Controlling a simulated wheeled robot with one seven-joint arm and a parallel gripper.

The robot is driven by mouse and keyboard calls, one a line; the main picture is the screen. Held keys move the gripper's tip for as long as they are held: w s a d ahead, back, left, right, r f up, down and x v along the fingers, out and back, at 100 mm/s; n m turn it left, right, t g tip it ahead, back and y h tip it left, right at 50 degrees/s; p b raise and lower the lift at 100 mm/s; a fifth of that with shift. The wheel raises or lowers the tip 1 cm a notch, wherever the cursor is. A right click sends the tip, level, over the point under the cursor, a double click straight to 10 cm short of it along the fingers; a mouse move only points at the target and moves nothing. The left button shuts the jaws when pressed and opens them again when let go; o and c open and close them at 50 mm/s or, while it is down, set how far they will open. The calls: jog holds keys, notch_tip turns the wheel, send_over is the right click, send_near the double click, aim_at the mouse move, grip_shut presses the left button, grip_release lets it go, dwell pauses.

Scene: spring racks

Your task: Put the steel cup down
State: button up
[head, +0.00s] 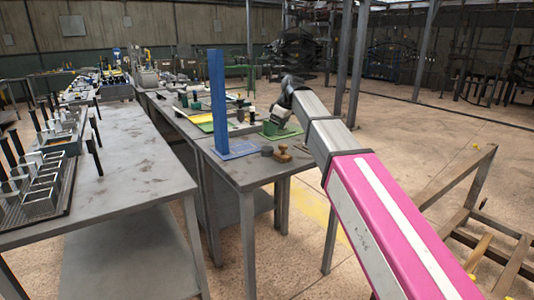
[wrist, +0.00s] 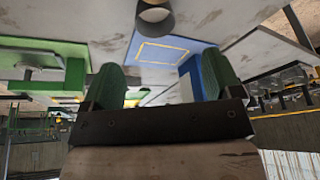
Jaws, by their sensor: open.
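My gripper (wrist: 164,84) is open in the wrist view, its two green finger pads wide apart with nothing held between them. A short grey round cup-like thing (wrist: 154,14), apparently the steel cup, shows at the top edge of the wrist view, partly cut off and apart from the fingers. It is close to a blue mat (wrist: 172,50) with a yellow outline. In the head view a small dark round thing (head: 267,151) lies beside the blue mat (head: 238,151); I cannot tell surely that it is the cup. My fingertips are unclear there.
A tall blue post (head: 217,95) rises from the blue mat. A small wooden piece (head: 283,155) and a green mat (head: 283,133) are on the same table. A rack (head: 42,190) with dark-topped rods stands on the left table. A wooden frame (head: 480,215) stands at right.

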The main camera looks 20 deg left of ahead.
aim_at(268, 148)
jog(key=f+n, duration=0.1)
jog(key=a+f, duration=0.1)
jog(key=f, duration=0.1)
jog(key=f+n, duration=0.1)
jog(key=shift+w+a+f+n+g+y, duration=0.15)
jog(key=shift+f+n+g+y, duration=0.15)
jog(key=shift+w+x, duration=0.2)
jog(key=shift+x, duration=1.3)
jog(key=shift+w+x, duration=0.2)
jog(key=shift+x, duration=1.3)
jog(key=shift+c, duration=0.3)
jog(key=c, duration=1)
jog(key=shift+r, duration=0.1)
